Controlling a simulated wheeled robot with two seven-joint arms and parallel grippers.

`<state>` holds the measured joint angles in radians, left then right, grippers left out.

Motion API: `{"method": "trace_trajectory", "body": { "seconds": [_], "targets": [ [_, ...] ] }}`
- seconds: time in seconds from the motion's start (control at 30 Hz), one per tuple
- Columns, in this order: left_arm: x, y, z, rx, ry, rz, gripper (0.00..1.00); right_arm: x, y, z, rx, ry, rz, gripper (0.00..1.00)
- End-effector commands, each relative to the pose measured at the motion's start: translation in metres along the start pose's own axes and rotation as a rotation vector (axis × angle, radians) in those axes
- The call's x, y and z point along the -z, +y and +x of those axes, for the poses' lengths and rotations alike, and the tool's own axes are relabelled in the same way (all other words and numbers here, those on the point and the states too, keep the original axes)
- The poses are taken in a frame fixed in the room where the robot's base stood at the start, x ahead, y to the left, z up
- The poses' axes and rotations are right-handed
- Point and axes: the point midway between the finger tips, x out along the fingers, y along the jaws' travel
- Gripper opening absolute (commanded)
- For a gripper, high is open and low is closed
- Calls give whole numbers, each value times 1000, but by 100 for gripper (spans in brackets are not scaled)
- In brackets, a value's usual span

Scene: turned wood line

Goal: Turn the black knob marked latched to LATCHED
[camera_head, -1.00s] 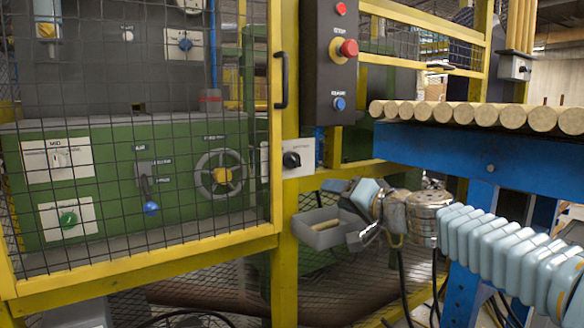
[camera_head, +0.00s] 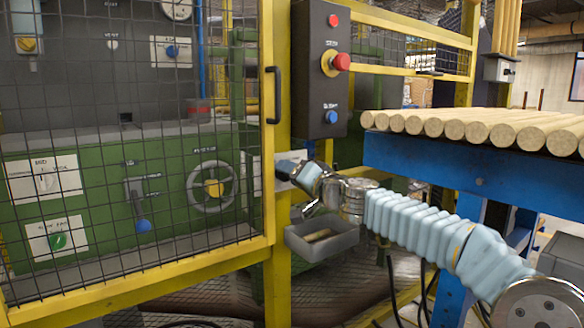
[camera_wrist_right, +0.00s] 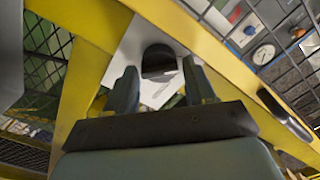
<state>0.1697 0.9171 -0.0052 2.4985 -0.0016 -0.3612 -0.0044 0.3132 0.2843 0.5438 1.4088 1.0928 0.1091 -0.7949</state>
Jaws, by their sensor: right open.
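The black knob (camera_wrist_right: 158,58) sits on a white plate (camera_wrist_right: 132,42) fixed to the yellow post. In the right wrist view its rounded face lies between and just beyond the fingertips of my right gripper (camera_wrist_right: 159,72). The fingers are apart, one on each side of the knob, and I cannot tell whether they touch it. In the head view my right gripper (camera_head: 286,168) is at the plate and hides most of the knob. The marking on the plate is not readable. My left gripper is not in view.
The yellow mesh guard with a black handle (camera_head: 273,95) stands left of the post. A black control box (camera_head: 322,70) with red and blue buttons hangs above. A grey tray (camera_head: 322,240) is below my right wrist. A blue bench (camera_head: 470,172) with wooden rods is at right.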

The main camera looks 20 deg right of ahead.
Motion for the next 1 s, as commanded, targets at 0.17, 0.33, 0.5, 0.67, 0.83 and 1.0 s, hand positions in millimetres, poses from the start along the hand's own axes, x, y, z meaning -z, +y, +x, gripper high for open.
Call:
{"method": "trace_trajectory", "body": {
  "seconds": [0.17, 0.33, 0.5, 0.67, 0.83, 1.0],
  "targets": [
    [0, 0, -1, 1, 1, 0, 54, -1, 0, 4, 0, 0, 0, 54],
    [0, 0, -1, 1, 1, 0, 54, -1, 0, 4, 0, 0, 0, 51],
    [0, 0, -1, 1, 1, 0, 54, -1, 0, 4, 0, 0, 0, 25],
    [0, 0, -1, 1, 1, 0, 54, -1, 0, 3, 0, 0, 1, 13],
    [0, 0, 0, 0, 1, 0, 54, -1, 0, 3, 0, 0, 24, 13],
    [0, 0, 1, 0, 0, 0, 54, -1, 1, 3, 0, 0, 93, 13]
  ]
}}
